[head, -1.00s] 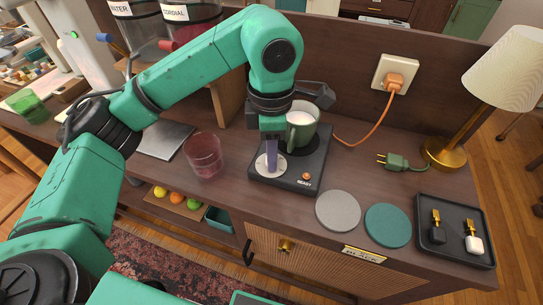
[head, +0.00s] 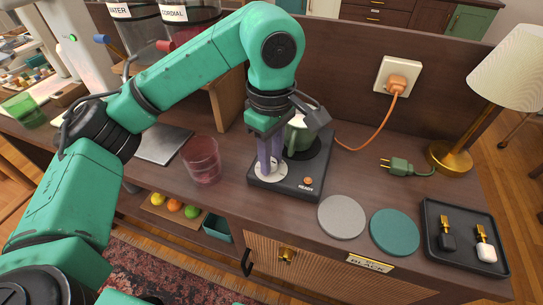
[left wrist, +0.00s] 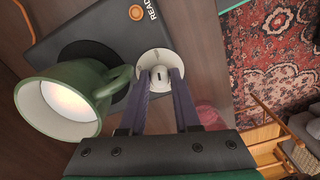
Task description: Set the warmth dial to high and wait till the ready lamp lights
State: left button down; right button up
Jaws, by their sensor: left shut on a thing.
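The warmth dial (head: 281,175) is a pale disc with a knob on the front left of a black warmer plate (head: 262,187). In the left wrist view the knob (left wrist: 159,73) is white with a small dark mark; I cannot read its setting. My left gripper (head: 271,166) points down and its purple fingers are shut on the knob. The ready lamp (head: 308,181) is an orange button beside the word READY; it also shows in the left wrist view (left wrist: 137,13). I cannot tell whether it glows. A green mug (head: 299,138) of pale liquid stands on the warmer behind the gripper.
A reddish glass (head: 201,160) stands left of the warmer. A grey coaster (head: 341,217) and a teal coaster (head: 395,232) lie to the right, then a black tray (head: 466,266). An orange plug (head: 397,83) is in the wall socket; a green plug (head: 398,167) lies loose by the lamp.

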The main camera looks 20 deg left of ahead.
pick_arm(q)
jog(key=shift+r, duration=0.15)
dwell(0.3)
jog(key=c, duration=0.7)
grip_release()
jog(key=shift+o, duration=0.4)
notch_tip(320, 180, up, 14)
jog(key=p, duration=0.4)
jog(key=shift+r+p, duration=0.2)
jog(key=shift+p, duration=0.1)
